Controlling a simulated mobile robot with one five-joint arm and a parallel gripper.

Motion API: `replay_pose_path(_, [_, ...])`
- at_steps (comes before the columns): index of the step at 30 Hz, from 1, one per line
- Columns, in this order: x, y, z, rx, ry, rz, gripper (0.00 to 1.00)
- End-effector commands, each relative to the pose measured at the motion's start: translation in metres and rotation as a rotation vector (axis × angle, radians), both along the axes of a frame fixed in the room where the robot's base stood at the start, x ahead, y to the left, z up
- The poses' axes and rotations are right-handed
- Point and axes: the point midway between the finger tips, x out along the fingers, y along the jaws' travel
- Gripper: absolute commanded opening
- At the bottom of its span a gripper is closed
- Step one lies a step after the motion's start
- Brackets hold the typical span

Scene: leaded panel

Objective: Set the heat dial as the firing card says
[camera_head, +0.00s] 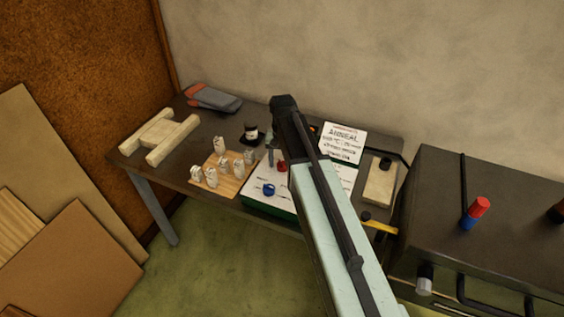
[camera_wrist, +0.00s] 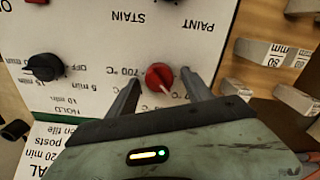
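The red heat dial (camera_wrist: 159,78) sits on the white panel (camera_wrist: 90,30), with temperature marks in °C around it, one reading 700 °C. Its pale pointer line slants toward the lower right in the wrist view. My gripper (camera_wrist: 160,74) is open, one finger on each side of the dial; whether either touches it is unclear. The dial also shows in the head view (camera_head: 282,167). The firing card (camera_head: 343,142) stands at the back of the table, headed ANNEAL; its smaller lines are hard to read. A card edge (camera_wrist: 45,150) shows "20 min" in the wrist view.
A black dial (camera_wrist: 45,66), marked OFF, HOLD and minutes, is left of the red one. A blue knob (camera_head: 269,189) is on the panel's front. Several pale blocks stand on a wooden board (camera_head: 228,186) left of the panel.

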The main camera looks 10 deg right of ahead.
Motion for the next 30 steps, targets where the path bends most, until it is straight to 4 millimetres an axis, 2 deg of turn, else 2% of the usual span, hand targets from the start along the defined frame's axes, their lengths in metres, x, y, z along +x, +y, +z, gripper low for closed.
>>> replay_pose_path(11, [-0.001,0.000,0.005,0.000,0.004,0.001,0.59])
replay_pose_path(14, [-0.001,0.000,0.016,0.000,0.004,0.001,0.59])
replay_pose_path(24, [0.000,0.000,0.075,0.000,0.003,0.001,0.59])
replay_pose_path(30, [0.000,0.000,0.079,0.000,0.003,0.001,0.59])
